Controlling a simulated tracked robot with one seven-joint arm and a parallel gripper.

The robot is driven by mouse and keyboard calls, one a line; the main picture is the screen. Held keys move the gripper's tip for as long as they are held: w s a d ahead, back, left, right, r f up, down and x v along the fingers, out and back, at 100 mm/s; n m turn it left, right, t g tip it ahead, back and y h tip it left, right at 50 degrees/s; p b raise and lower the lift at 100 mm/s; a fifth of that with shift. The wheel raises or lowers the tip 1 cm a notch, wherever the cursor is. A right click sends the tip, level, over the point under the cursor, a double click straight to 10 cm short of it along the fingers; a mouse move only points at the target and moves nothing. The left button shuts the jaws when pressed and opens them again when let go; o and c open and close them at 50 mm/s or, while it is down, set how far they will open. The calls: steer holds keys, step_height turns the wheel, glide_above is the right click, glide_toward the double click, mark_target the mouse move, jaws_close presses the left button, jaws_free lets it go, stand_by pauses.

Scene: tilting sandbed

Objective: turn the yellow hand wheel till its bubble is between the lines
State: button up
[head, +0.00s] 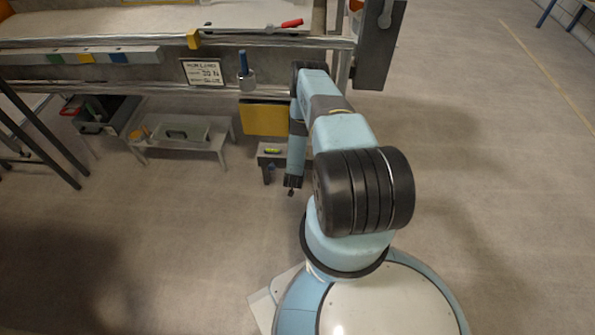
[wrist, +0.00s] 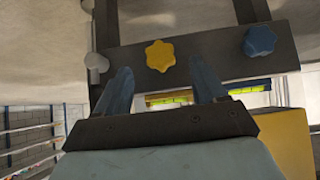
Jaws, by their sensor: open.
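The yellow hand wheel (wrist: 160,55) is a lobed knob on a dark plate (wrist: 205,55) in the wrist view. My gripper (wrist: 165,80) is open and empty. Its two fingers stand apart below the wheel in the picture, one to each side, and do not appear to touch it. A yellow-green bubble vial (wrist: 170,99) shows between the fingers, partly hidden by them. In the head view a small green vial (head: 272,151) sits on a grey bracket, with my gripper (head: 291,190) just right of and below it. The bubble and lines are too small to read. The head view does not show the wheel.
A blue hand wheel (wrist: 259,40) is right of the yellow one, and a pale knob (wrist: 96,62) is left. A yellow block (wrist: 285,140) fills the lower right.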

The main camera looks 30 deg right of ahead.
steer(key=shift+x, duration=2.7)
steer(key=shift+c, duration=0.3)
steer(key=c, duration=1)
steer(key=shift+o, duration=0.2)
steer(key=shift+w+a+h, duration=0.1)
steer(key=shift+h, duration=0.2)
steer(key=n+g+h, duration=0.1)
steer(key=n+h, duration=0.1)
steer(key=h, duration=0.1)
steer(key=n+g+h, duration=0.1)
steer(key=n+h, duration=0.1)
steer(key=n+g+h, duration=0.1)
steer(key=n+h, duration=0.1)
steer(key=h, duration=0.1)
steer(key=shift+w+a+f+g+h, duration=0.15)
steer(key=shift+a+f+g+h, duration=0.15)
steer(key=shift+a+g, duration=0.1)
